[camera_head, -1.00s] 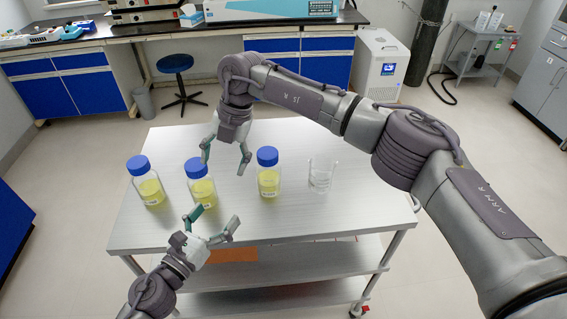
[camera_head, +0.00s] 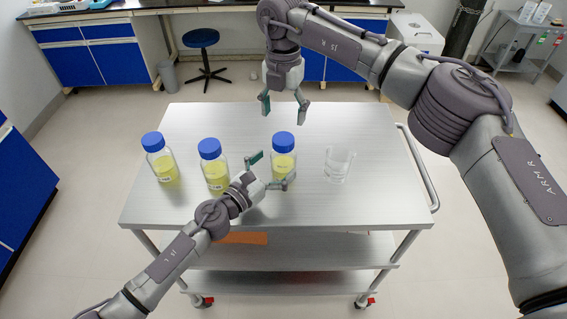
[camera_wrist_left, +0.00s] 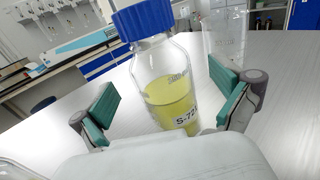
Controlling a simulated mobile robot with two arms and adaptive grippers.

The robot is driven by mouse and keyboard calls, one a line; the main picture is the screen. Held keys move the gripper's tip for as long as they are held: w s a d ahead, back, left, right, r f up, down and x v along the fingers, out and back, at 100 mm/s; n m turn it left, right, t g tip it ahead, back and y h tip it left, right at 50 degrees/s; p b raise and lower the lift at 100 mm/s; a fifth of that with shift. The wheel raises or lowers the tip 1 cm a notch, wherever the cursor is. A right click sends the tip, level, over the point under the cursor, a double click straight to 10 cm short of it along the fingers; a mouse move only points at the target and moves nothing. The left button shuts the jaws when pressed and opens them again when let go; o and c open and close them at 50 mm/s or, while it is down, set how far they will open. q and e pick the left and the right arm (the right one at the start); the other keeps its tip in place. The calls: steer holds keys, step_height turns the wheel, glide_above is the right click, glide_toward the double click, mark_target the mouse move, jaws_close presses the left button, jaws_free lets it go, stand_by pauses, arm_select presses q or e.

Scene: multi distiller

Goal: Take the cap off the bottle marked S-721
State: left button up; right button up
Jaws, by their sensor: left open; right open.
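The bottle marked S-721 (camera_wrist_left: 172,90) stands upright in the left wrist view, with yellow liquid and a blue cap (camera_wrist_left: 142,18) on it. In the head view the bottle in front of my left gripper (camera_head: 283,165), the rightmost of three, appears to be this one; its blue cap (camera_head: 283,142) is on. My left gripper (camera_head: 268,171) is open, close in front of this bottle, its fingers (camera_wrist_left: 165,104) spread to either side in the wrist view. I cannot tell whether they touch it. My right gripper (camera_head: 284,108) is open and empty, above the table's far side.
Two more blue-capped bottles with yellow liquid, one at the left (camera_head: 161,160) and one in the middle (camera_head: 213,166), stand on the metal table (camera_head: 385,190). An empty glass beaker (camera_head: 338,164) stands right of the bottles. The table's right part is clear.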

mark_target(283, 138)
arm_select(q)
steer(key=shift+x, duration=1.5)
jaws_close()
arm_select(e)
steer(key=m, duration=1.3)
steer(key=shift+f, duration=4)
